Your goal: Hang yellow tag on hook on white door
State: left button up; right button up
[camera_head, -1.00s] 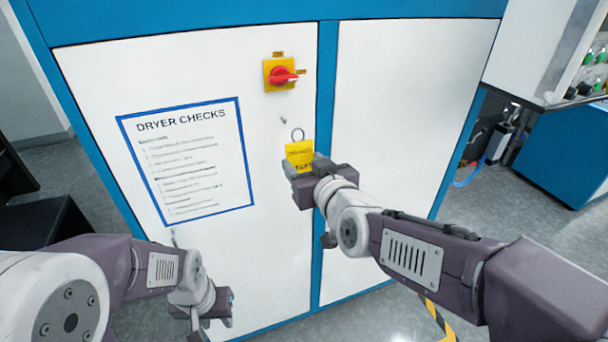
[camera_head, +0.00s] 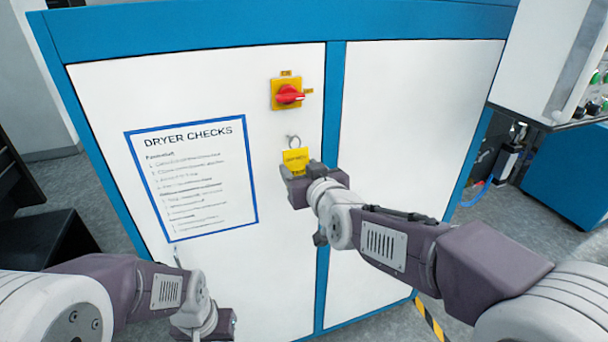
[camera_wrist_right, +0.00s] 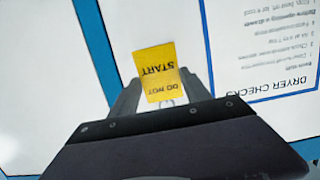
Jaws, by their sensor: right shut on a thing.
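The yellow tag (camera_head: 295,157) is upright in front of the white door (camera_head: 230,90), with its metal ring (camera_head: 294,142) at the top. A small hook on the door shows at the ring, overlapping it in the head view; I cannot tell whether the ring is around it. My right gripper (camera_head: 298,171) is shut on the tag's lower part. In the right wrist view, the tag (camera_wrist_right: 157,66) sits between the two fingers, its ring mostly hidden. My left gripper (camera_head: 208,326) is low at the left, its fingers not clear.
A red rotary switch on a yellow plate (camera_head: 287,94) is above the tag. A blue-framed "DRYER CHECKS" sheet (camera_head: 190,180) is on the door to the left. A blue vertical frame post (camera_head: 333,110) runs close to the right. A dark table (camera_head: 50,245) stands at the left.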

aim_at(298, 167)
jog(key=shift+x, duration=1.25)
jog(key=shift+w+a+f+b, duration=0.2)
jog(key=shift+w+f+b, duration=0.2)
jog(key=shift+w, duration=0.2)
jog(key=shift+r, duration=0.1)
jog(key=o, duration=1.4)
